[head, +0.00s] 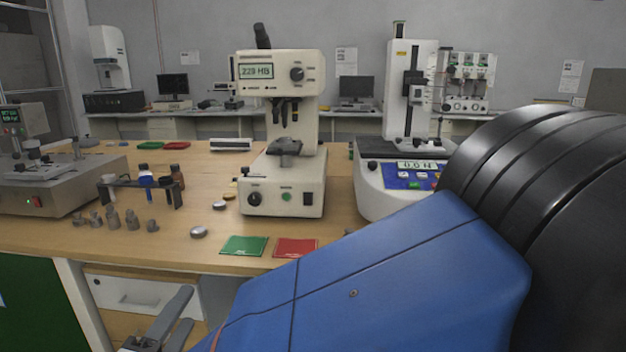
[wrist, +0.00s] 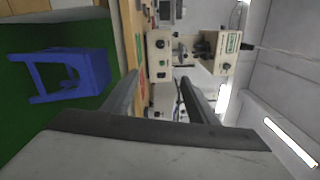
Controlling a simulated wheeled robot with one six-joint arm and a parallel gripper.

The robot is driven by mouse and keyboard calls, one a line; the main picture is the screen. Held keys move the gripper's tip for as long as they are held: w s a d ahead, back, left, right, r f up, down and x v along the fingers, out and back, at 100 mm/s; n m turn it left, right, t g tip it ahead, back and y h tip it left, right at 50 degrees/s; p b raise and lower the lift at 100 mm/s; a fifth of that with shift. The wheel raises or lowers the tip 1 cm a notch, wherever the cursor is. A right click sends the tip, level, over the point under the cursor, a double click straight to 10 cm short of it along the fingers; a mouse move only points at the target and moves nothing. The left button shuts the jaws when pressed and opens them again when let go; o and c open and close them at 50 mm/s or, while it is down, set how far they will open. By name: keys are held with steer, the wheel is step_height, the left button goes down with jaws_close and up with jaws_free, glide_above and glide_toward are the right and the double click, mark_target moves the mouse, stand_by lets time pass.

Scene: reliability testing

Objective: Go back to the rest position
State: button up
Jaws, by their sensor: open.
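My gripper (head: 163,332) shows at the lower left of the head view, in front of the bench and below its top. In the wrist view my gripper (wrist: 158,95) is open with nothing between its two fingers. My blue arm link and black joint fill the lower right of the head view. The hardness tester (head: 312,160), reading 229 HB, stands on the bench behind my arm. It also shows in the wrist view (wrist: 160,60), which is turned on its side.
The wooden bench (head: 50,235) bears a green pad (head: 244,245), a red pad (head: 296,247), metal samples, a bottle rack (head: 135,184) and a force tester (head: 385,180) at right. A blue stool (wrist: 85,72) stands on the green floor. The space around my gripper looks free.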

steer(key=w+d+f+m+g+h, duration=0.1)
steer(key=w+d+m+g+h, duration=0.15)
steer(key=d+m, duration=0.6)
steer(key=w+d+f+m+g+h, duration=0.15)
steer(key=w+d+m+g, duration=0.25)
steer(key=d, duration=0.9)
steer(key=w+d+f+m+g+h, duration=0.1)
steer(key=w+d+m+g+h, duration=0.2)
steer(key=d+m, duration=0.6)
steer(key=s+d+f+m+g+y, duration=0.2)
steer(key=s+d+m+y, duration=0.2)
steer(key=s+d+m, duration=0.3)
steer(key=s+d+f+m+g+y, duration=0.1)
steer(key=s+d+m+y, duration=0.3)
steer(key=d+m, duration=1)
steer(key=s+m, duration=0.3)
steer(key=m, duration=0.5)
steer(key=shift+f+g+y, duration=0.3)
steer(key=shift+f+g, duration=0.05)
